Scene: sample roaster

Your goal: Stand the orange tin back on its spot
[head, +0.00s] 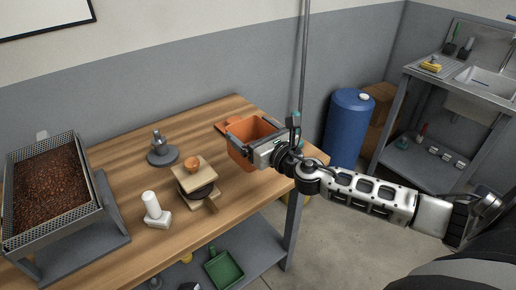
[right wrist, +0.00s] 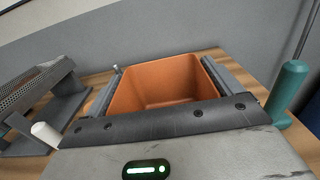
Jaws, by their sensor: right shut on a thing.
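The orange tin (head: 241,150) is an open-topped square box, upright and empty as far as I see, at the right end of the wooden table. My right gripper (head: 254,136) is shut on it, with a finger along each of two opposite sides. In the right wrist view the tin (right wrist: 160,85) sits between the two fingers of the gripper (right wrist: 165,92). A flat orange patch (head: 223,127) shows on the table just behind and left of the tin. I cannot tell whether the tin touches the table. My left gripper is not in view.
On the table (head: 120,165) stand a dark metal stand (head: 162,154), a wooden block piece with an orange knob (head: 193,165), a white-handled tool (head: 153,210) and a tray of beans (head: 50,185). A teal handle (right wrist: 288,85) stands right of the gripper. A blue barrel (head: 348,125) is beyond the table.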

